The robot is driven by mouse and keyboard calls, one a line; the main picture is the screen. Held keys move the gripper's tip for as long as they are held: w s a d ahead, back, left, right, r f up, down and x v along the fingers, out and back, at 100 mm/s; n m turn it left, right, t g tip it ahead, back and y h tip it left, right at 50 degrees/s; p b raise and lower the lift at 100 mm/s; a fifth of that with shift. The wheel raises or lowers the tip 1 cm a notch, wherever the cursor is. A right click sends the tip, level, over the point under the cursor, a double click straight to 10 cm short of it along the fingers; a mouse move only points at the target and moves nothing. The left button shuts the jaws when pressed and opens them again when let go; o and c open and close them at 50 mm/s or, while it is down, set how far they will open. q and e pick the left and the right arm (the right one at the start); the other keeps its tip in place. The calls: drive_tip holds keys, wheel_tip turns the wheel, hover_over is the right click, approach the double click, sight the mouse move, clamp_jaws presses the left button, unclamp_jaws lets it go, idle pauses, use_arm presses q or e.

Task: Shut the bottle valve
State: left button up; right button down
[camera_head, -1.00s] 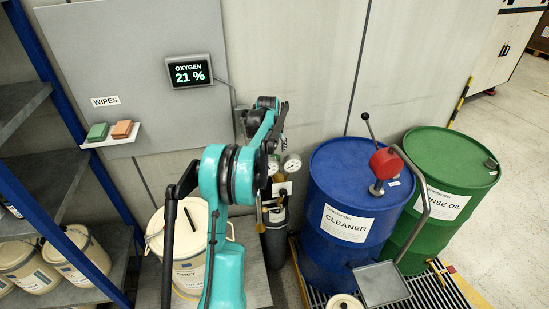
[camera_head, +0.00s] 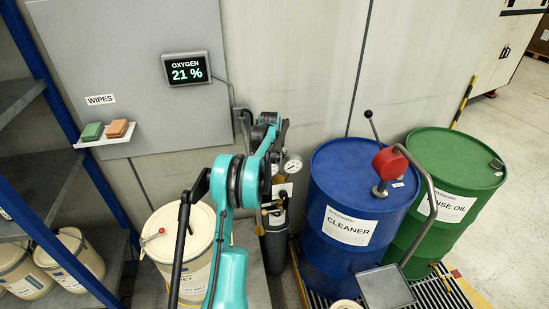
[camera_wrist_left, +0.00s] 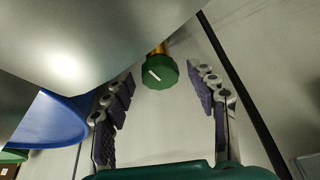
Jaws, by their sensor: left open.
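The bottle valve, a green knob (camera_wrist_left: 159,72) with a white mark on its face and a brass stem behind it, shows in the left wrist view. My left gripper (camera_wrist_left: 166,100) is open, with its two dark padded fingers on either side of the knob and a gap on both sides. The knob looks a little beyond the fingertips; I cannot tell the exact depth. In the head view the dark gas bottle (camera_head: 275,247) stands by the wall with a round gauge (camera_head: 292,166). There my arm hides the knob and most of the gripper. My right gripper is not in view.
A large pale rounded surface (camera_wrist_left: 90,35) fills the upper left of the left wrist view, close to the fingers. A blue cleaner drum (camera_head: 338,235) with a red pump (camera_head: 389,164) stands right of the bottle. A cream bucket (camera_head: 168,222) stands to its left.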

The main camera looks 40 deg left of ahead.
use_arm(q)
drive_tip(key=c, duration=1.2)
drive_tip(key=shift+o, duration=0.2)
drive_tip(key=shift+n, duration=0.3)
drive_tip(key=n, duration=0.2)
drive_tip(key=n+g+y+p, duration=0.1)
drive_tip(key=n, duration=0.1)
drive_tip(key=shift+w+d+r+n, duration=0.1)
drive_tip(key=shift+w+d+n, duration=0.1)
drive_tip(key=shift+n, duration=0.1)
drive_tip(key=n+g, duration=0.1)
drive_tip(key=n, duration=0.1)
drive_tip(key=n+y+p, duration=0.1)
drive_tip(key=n, duration=0.1)
drive_tip(key=shift+w+n+g, duration=0.1)
drive_tip(key=shift+n+g, duration=0.2)
drive_tip(key=shift+g, duration=0.1)
drive_tip(key=n+g+p, duration=0.1)
drive_tip(key=n, duration=0.2)
drive_tip(key=shift+w+p, duration=0.15)
drive_tip(key=shift+p, duration=0.25)
drive_tip(key=shift+w+n+g+p, duration=0.1)
drive_tip(key=shift+n+g+p, duration=0.9)
drive_tip(key=shift+n, duration=1.1)
